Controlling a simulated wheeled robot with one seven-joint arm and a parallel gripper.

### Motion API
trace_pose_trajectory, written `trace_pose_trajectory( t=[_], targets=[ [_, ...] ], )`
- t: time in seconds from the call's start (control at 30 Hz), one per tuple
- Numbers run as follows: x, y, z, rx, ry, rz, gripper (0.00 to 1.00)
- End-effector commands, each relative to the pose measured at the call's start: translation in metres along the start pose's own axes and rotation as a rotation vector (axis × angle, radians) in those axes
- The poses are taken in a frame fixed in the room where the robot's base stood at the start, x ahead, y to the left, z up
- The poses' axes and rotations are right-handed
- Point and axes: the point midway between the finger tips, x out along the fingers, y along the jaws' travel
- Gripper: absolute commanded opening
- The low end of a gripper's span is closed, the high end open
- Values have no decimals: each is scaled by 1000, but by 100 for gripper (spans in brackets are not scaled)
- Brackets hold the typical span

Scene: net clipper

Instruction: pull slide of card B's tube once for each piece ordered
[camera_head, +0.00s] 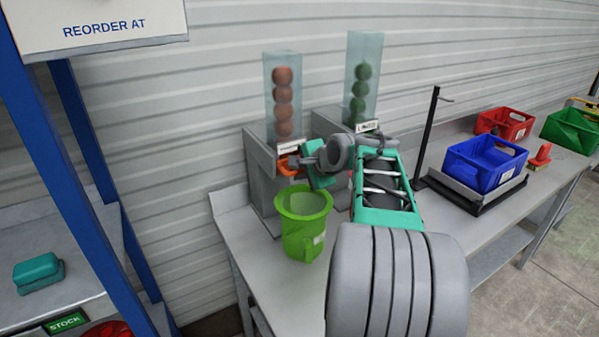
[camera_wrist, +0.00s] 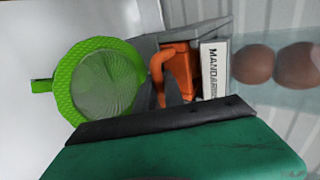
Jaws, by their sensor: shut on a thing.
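Two clear dispenser tubes stand at the back of the bench. The left tube (camera_head: 283,97) holds several brown-orange balls, and its card (camera_wrist: 211,69) reads "MANDARI…" in the wrist view. An orange slide with a loop handle (camera_head: 286,165) sits under it; the handle also shows in the wrist view (camera_wrist: 159,66). The right tube (camera_head: 362,75) holds several green balls above its own card (camera_head: 367,126). My gripper (camera_head: 297,163) is at the orange handle, shut on it. A green mesh cup (camera_head: 303,237) stands below; it looks empty in the wrist view (camera_wrist: 102,80).
A blue bin (camera_head: 484,163) sits on a dark scale-like tray right of a black post (camera_head: 428,130). A red bin (camera_head: 505,123) and a green bin (camera_head: 574,130) stand beyond. Shelving with blue posts (camera_head: 105,180) is at left.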

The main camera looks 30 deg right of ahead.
Motion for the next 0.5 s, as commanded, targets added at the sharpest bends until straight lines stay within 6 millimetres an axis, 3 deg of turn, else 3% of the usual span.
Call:
trace_pose_trajectory(
  t=[0.5],
  targets=[
    [-16, 11, -1, -1, 3, -3, 0]
  ],
)
